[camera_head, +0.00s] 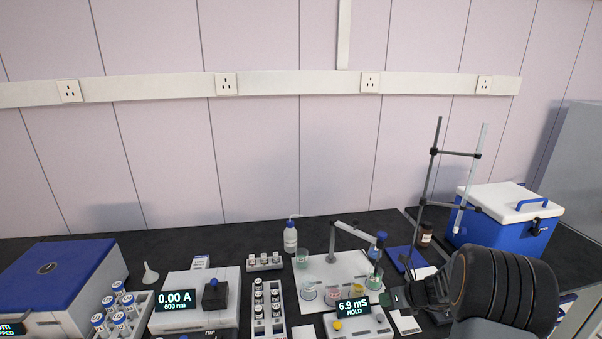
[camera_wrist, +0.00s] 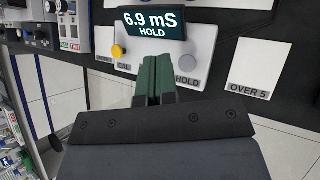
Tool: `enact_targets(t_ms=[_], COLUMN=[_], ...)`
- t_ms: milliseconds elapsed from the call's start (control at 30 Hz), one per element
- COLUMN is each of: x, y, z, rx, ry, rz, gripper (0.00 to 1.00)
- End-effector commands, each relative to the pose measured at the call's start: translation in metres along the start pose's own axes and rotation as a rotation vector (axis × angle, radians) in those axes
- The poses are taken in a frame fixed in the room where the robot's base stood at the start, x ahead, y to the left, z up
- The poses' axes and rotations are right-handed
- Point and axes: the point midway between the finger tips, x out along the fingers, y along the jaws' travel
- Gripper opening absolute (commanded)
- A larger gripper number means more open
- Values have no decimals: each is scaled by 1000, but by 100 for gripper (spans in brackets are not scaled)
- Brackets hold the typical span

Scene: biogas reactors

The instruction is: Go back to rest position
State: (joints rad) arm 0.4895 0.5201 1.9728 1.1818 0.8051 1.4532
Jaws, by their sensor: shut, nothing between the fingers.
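My gripper (camera_wrist: 153,80) shows in the wrist view with its two green fingers together and nothing between them. It points at the front of a white meter (camera_wrist: 180,45) whose display reads 6.9 mS HOLD. In the head view my gripper (camera_head: 398,299) is a dark shape just right of the same meter (camera_head: 358,325), near the bench's front. Whether the fingers touch anything there I cannot tell. My dark, ribbed arm fills the lower right of the head view.
A retort stand (camera_head: 428,190) rises behind my arm, with a blue and white cooler (camera_head: 505,215) to its right. A white mat with several beakers, a wash bottle (camera_head: 290,237), vial racks (camera_head: 265,262) and a photometer (camera_head: 195,300) crowd the bench. A card (camera_wrist: 259,67) reads OVER 5.

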Motion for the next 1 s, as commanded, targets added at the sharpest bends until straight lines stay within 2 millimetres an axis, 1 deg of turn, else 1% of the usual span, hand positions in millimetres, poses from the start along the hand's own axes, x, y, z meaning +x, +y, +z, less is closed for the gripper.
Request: enact_targets(t_ms=[33, 67, 100, 167, 200, 267, 300, 367, 400, 467, 500, 600, 700, 733, 867, 1000], x=[2, 2, -3, -12, -20, -35, -46, -62, -74, -91, -102, -127, -146, -151, -167, -176], y=[5, 9, 16, 30, 42, 62, 78, 98, 111, 130, 140, 164, 182, 187, 206, 224], z=[-14, -22, -30, -39, -43, -48, -52, -56, -59, -63, -65, -69, -71, -71, -67, -60], rx=[-122, -213, -352, -586, -756, -1032, -1229, -1509, -1684, -1932, -2083, -2390, -2598, -2640, -2760, -2834], ry=[45, 74, 112, 168, 205, 262, 302, 361, 400, 459, 499, 597, 687, 709, 765, 762], rz=[21, 36, 57, 97, 128, 181, 223, 287, 327, 386, 422, 483, 495, 487, 415, 330], gripper=[0, 0, 0, 0, 0, 0, 0, 0, 0, 0, 0, 0, 0, 0, 0, 0])
